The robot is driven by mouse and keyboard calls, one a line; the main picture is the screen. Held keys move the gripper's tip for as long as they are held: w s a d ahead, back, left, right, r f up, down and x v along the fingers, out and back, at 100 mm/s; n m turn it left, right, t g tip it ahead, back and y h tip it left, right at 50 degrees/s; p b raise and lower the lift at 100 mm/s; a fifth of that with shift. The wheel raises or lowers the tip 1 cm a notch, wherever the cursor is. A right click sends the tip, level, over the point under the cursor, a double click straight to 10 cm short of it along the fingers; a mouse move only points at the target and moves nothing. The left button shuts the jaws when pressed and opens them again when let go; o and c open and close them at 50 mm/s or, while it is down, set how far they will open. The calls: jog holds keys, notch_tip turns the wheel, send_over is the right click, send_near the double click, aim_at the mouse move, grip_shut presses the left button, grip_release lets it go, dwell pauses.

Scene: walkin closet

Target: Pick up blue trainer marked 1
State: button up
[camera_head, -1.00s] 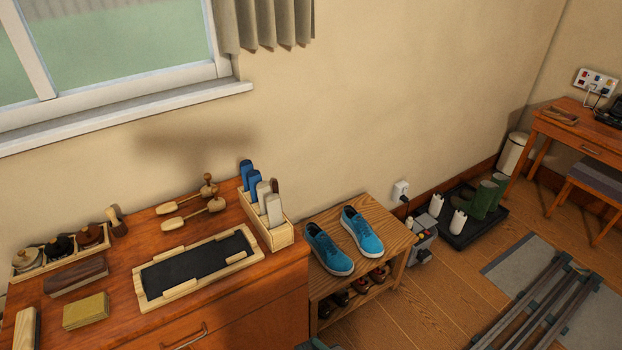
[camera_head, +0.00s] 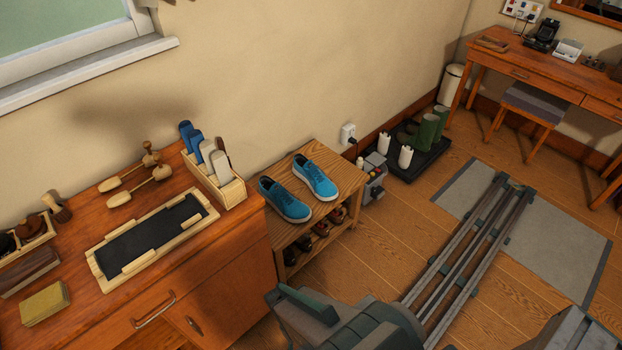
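Two blue trainers with white soles sit side by side on top of a slatted wooden shoe rack, beside the wooden cabinet. One is the left trainer (camera_head: 285,200) and the other the right trainer (camera_head: 316,181), set a little further back. Both stand upright on their soles. No number can be read on either, so I cannot tell which is marked 1. My gripper is not recognisable in this view. A grey part of my own body shows at the bottom, in front of the rack.
The shoe rack (camera_head: 337,205) holds darker shoes on its lower level. The cabinet (camera_head: 232,285) carries a brush holder (camera_head: 222,186) close to the rack. A grey device (camera_head: 374,180) and a boot tray (camera_head: 425,160) stand to the right. Floor rails (camera_head: 470,255) run at right.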

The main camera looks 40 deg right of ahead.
dwell(0.4)
jog(key=o, duration=0.6)
jog(key=shift+a, duration=0.1)
